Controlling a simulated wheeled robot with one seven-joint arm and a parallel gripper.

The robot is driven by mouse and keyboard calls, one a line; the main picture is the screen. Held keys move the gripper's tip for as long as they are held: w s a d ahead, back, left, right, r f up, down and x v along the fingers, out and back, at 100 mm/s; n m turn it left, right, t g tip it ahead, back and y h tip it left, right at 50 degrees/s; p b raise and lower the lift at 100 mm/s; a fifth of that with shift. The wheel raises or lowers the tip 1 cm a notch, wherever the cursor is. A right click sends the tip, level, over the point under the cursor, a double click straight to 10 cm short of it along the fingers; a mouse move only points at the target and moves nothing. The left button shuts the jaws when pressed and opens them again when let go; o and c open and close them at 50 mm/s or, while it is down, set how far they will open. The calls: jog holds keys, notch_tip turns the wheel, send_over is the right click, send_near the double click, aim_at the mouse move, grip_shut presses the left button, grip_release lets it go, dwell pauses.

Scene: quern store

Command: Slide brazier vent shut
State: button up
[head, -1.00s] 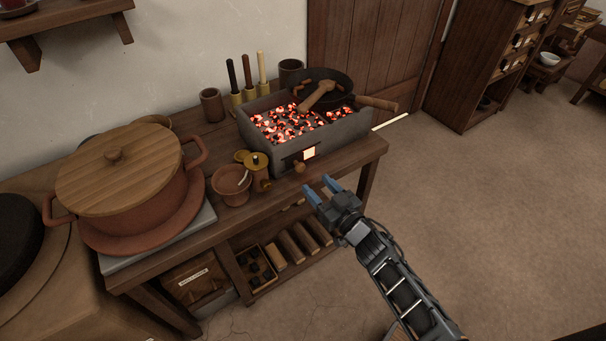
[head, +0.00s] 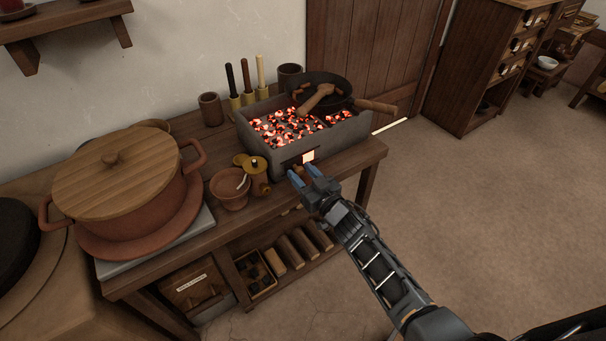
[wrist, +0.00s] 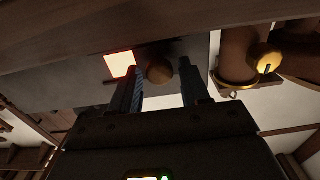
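The grey brazier (head: 275,158) stands on the wooden table, full of glowing coals. Its vent opening (head: 308,156) glows bright on the front wall and also shows in the wrist view (wrist: 119,65). A round wooden knob (wrist: 159,72) sits beside the opening; in the head view it is mostly hidden behind my gripper. My gripper (head: 303,174) is at the brazier's front, with its blue-tipped fingers apart. In the wrist view the knob appears between the two fingers (wrist: 160,82), near their tips. I cannot tell whether they touch it.
A brass-lidded jar (head: 257,172) and a clay cup (head: 231,189) stand left of the knob, close to my gripper. A pan (head: 322,88) with a wooden handle rests on the brazier. A large lidded pot (head: 125,190) is farther left. The floor at right is clear.

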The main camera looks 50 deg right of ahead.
grip_shut()
dwell(0.3)
jog(key=shift+d+r, duration=0.1)
jog(key=shift+d, duration=0.15)
jog(key=d+p, duration=0.1)
jog(key=d, duration=0.1)
jog(key=s+d+p, duration=0.1)
jog(key=d+p, duration=0.1)
jog(key=shift+s+d, duration=0.15)
jog(key=shift+s, duration=0.05)
jog(key=shift+s+d, duration=0.1)
jog(key=shift+d, duration=0.15)
jog(key=shift+o, duration=1.1)
grip_release()
